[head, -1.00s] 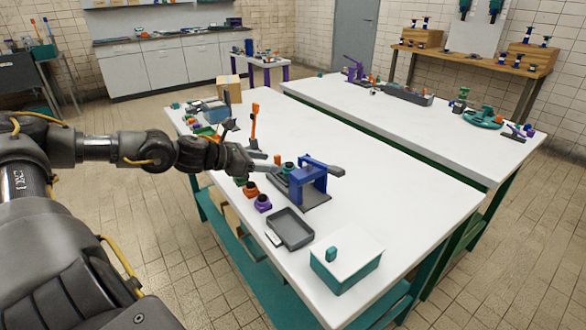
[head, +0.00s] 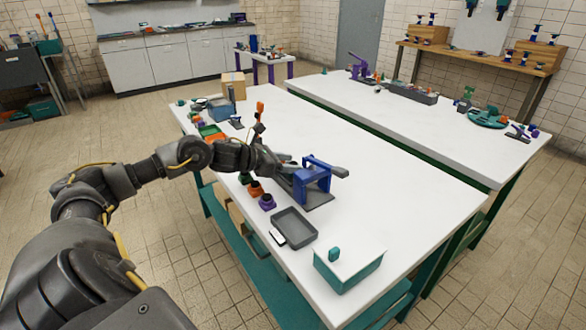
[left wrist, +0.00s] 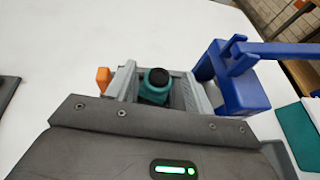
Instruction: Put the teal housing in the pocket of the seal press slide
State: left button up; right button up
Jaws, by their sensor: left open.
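The blue seal press (head: 313,180) stands on the white table, with its lever pointing right; its blue frame (left wrist: 233,85) also shows in the left wrist view. The teal housing (left wrist: 154,90), with a dark round top, stands upright beside the press frame. My left gripper (left wrist: 160,88) is open, with one grey finger on each side of the housing. The gripper's underside and the slide hide the housing's base, so I cannot tell how it sits in the pocket. In the head view my left gripper (head: 284,163) covers the housing and most of the slide. My right gripper is out of view.
Orange (head: 256,188) and purple (head: 267,202) housings stand along the near table edge. A grey tray (head: 293,227) and a teal box with white lid (head: 348,268) lie nearer. An orange block (left wrist: 103,77) is left of the fingers. The table right of the press is clear.

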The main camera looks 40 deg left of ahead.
aim_at(295, 162)
pick_arm(q)
jog(key=shift+x, duration=1.85)
jog(key=shift+r, duration=0.1)
jog(key=c, duration=1.1)
jog(key=shift+c, duration=0.2)
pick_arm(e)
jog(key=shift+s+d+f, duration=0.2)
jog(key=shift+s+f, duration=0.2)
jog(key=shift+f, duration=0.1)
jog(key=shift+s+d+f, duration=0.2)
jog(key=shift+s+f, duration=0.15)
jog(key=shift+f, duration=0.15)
pick_arm(q)
jog(key=shift+a+r, duration=0.1)
jog(key=shift+r, duration=0.45)
jog(key=s+a+r+b, duration=0.5)
jog(key=s+a+r, duration=0.4)
jog(key=r, duration=0.3)
jog(key=shift+a, duration=0.75)
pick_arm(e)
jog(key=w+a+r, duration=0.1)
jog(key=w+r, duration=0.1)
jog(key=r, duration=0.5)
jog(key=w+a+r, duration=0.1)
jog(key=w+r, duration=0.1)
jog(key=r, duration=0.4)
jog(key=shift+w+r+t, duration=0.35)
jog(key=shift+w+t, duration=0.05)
